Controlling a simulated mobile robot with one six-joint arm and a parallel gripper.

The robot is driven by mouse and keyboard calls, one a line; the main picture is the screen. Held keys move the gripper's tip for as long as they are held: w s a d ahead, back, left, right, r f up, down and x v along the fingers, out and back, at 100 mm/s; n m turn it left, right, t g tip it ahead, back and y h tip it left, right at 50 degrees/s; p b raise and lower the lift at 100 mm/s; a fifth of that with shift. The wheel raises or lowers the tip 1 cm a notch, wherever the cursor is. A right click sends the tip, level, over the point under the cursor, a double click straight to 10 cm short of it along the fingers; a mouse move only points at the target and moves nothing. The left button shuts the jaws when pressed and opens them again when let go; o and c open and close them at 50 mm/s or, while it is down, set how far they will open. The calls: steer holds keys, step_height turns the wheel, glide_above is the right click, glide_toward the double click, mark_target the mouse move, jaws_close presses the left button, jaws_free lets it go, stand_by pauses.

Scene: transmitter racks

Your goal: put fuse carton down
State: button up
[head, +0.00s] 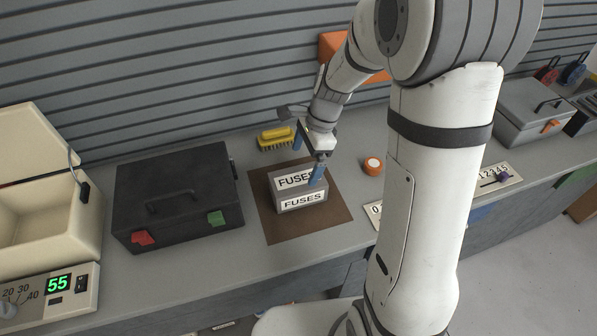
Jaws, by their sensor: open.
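The fuse carton (302,203) is a grey box with white "FUSES" labels on its top and front. It rests on a brown square mat (273,229) on the grey bench. My gripper (308,162) points down at the carton from above and behind. One blue finger is at the right part of its top, and the other shows behind it to the left. The gripper is open. Whether a finger touches the carton I cannot tell.
A black case (178,199) stands left of the mat. A yellow brush (275,138) lies behind the carton. An orange-and-white roll (373,166) sits to the right. A cream open box (40,185) is at far left. Bare bench shows in front of the black case.

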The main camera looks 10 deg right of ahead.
steer(key=shift+d+r, duration=0.15)
steer(key=shift+r, duration=0.3)
steer(key=s+d+r+n+t+h, duration=0.1)
steer(key=s+d+r+n+t, duration=0.1)
steer(key=s+r+n, duration=0.4)
steer(key=s+d+r+n+t+h, duration=0.2)
steer(key=s+d+r+n, duration=0.2)
steer(key=s+n, duration=0.6)
step_height(320, 180, up, 2)
steer(key=shift+s+d+r, duration=0.1)
steer(key=shift+s+d, duration=0.1)
steer(key=shift+s, duration=0.65)
